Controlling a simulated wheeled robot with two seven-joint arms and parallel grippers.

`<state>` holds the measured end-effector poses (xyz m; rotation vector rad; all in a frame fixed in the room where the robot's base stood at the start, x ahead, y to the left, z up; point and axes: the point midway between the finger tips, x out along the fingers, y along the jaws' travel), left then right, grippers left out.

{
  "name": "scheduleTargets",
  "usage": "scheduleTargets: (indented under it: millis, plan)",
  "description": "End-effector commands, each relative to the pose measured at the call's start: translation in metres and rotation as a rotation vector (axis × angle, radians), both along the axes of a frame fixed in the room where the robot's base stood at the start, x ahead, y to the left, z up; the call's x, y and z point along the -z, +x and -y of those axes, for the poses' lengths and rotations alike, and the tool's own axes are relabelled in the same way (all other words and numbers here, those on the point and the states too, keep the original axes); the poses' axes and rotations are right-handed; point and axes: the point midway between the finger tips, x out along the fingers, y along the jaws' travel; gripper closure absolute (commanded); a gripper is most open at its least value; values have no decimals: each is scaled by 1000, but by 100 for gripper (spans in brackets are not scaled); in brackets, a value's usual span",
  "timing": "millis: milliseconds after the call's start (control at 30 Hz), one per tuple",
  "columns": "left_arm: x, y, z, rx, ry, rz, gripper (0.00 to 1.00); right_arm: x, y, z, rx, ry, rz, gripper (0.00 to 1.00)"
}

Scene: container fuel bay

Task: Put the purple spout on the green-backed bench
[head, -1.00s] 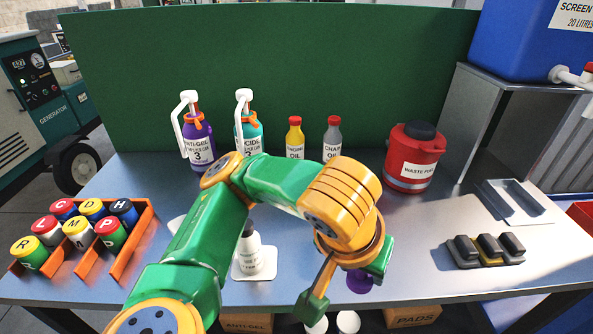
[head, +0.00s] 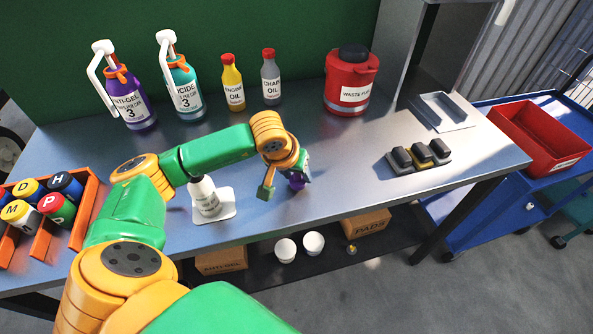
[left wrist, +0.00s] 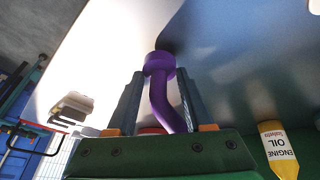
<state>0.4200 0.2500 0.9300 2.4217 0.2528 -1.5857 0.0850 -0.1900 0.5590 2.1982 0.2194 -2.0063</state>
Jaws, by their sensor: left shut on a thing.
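The purple spout (head: 297,183) is in my left gripper (head: 285,185), low over the front middle of the green-backed bench (head: 340,150). In the left wrist view the spout (left wrist: 162,85) is a bent tube with a wide collar, between the two dark fingers (left wrist: 158,103). The collar end points to the bench top and a shadow lies close by it. I cannot tell whether it touches. In the head view the gripper hides most of the spout. My right gripper is out of view.
A white bottle (head: 205,197) on a white pad stands left of the gripper. Bottles, including the yellow engine oil (head: 232,85), and a red waste fuel can (head: 350,85) line the back. A grey-and-yellow block set (head: 418,158) is at right. Bench top between is clear.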

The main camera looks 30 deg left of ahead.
Motion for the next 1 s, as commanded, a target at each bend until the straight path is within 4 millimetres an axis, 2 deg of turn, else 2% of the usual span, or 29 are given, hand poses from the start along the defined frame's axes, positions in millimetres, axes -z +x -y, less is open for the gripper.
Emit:
scheduleTargets:
  millis: [167, 200, 300, 567, 667, 767, 1000]
  plan:
    - [4, 0, 0, -1, 0, 0, 100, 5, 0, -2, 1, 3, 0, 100]
    - [3, 0, 0, -1, 0, 0, 43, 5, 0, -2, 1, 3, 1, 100]
    - [2, 0, 0, -1, 0, 0, 18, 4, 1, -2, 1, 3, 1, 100]
    - [2, 0, 0, 0, -2, -1, 18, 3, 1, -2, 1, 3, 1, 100]
    - [-4, -1, 0, -1, -1, 1, 18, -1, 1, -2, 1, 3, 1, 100]
    - [-20, -7, 0, 1, -1, 6, 18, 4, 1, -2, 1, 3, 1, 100]
    - [-77, -32, 2, 0, -1, 7, 18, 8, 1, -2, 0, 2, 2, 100]
